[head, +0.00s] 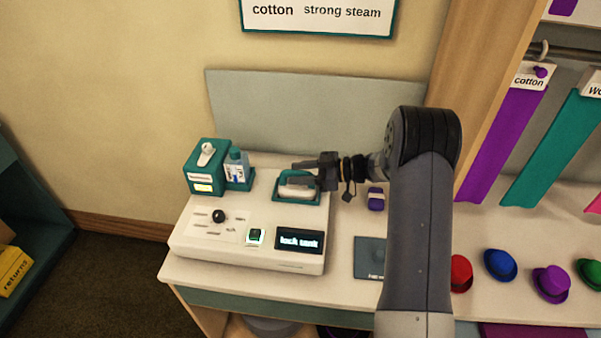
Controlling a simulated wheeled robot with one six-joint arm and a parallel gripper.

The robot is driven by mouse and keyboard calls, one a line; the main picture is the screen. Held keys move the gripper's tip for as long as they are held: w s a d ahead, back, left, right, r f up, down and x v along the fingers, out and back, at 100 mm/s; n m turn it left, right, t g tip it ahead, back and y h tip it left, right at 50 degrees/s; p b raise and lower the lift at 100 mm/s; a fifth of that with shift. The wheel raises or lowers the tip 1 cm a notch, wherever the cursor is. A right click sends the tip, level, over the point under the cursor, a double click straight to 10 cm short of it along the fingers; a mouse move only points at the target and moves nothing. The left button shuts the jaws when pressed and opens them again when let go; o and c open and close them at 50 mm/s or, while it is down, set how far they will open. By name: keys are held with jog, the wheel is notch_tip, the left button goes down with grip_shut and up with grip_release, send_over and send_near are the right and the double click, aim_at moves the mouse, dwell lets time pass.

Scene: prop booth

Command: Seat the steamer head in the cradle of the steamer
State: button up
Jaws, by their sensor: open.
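The steamer (190,240) is a white console on the table, with a black knob, a lit green button and a dark display reading "lock tank". Its cradle (316,201) is a teal frame at the back right corner. The white steamer head (296,191) lies within the cradle's outline; I cannot tell whether it sits fully down. My gripper (300,174) comes in from the right, open, with its fingers over the head and partly hiding it. I cannot tell whether they touch it.
A teal box (205,172) with a white lever and a bottle (237,163) stand behind the console. A small purple item (376,200) lies right of the cradle. A dark plate (370,258) and several coloured hats lie further right. A grey panel (290,110) rises behind.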

jog(key=shift+f, duration=0.1)
jog(key=b+v, duration=0.2)
jog(key=v, duration=0.9)
jog(key=shift+a, duration=0.2)
jog(key=p+x, duration=0.2)
jog(key=x, duration=0.8)
jog(key=shift+a, duration=0.15)
jog(key=shift+w+a, duration=0.1)
jog(key=shift+a, duration=0.15)
jog(key=shift+d+r, duration=0.1)
jog(key=shift+r, duration=0.45)
jog(key=shift+f, duration=0.1)
